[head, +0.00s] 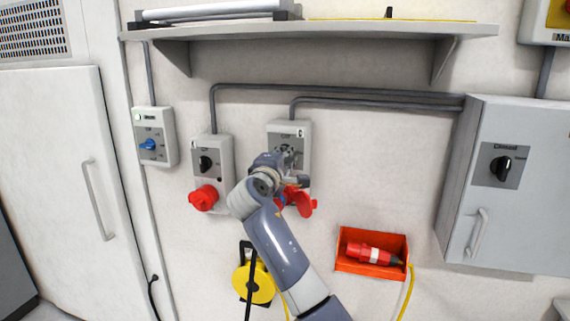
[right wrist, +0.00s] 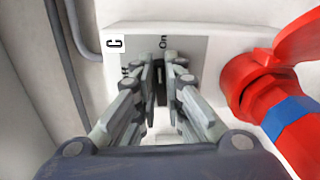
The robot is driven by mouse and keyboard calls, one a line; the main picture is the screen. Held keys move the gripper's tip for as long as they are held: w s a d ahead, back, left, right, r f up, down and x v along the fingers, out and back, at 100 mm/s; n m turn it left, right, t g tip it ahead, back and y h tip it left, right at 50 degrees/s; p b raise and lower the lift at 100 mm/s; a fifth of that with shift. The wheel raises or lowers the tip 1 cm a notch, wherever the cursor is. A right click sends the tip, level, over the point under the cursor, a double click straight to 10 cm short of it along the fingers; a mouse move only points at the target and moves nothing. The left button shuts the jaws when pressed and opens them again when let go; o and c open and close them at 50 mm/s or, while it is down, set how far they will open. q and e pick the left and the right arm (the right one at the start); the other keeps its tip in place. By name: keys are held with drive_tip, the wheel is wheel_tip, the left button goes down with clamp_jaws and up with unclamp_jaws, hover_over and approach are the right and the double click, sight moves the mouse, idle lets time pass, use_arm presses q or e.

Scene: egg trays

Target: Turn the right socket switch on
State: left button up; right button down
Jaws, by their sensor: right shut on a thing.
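The right socket box (head: 304,130) is a grey unit on the wall, with a red socket and its raised red lid (head: 303,205) below the switch. My right gripper (head: 289,150) is at its switch panel. In the right wrist view, the fingers (right wrist: 160,72) are shut on the dark switch knob (right wrist: 160,92), which stands between the "Off" and "On" marks, mostly hidden by the fingers. The box shows a "C" label in that view, and a red plug with a blue ring (right wrist: 290,115) sits at the socket. My left gripper is not in view.
Another socket box (head: 213,160) with a black knob and red socket is to the left, and a blue-knobbed switch box (head: 155,137) further left. A grey cabinet (head: 500,200) stands at right. An orange bin (head: 345,264) holds a red connector. A shelf (head: 310,30) is above.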

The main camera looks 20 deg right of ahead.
drive_tip(key=shift+f+m, duration=0.25)
drive_tip(key=shift+m, duration=0.25)
drive_tip(key=shift+b, duration=0.3)
drive_tip(key=c, duration=1.8)
unclamp_jaws()
drive_tip(key=shift+o, duration=0.6)
drive_tip(key=shift+s+r, duration=0.1)
drive_tip(key=v, duration=1.2)
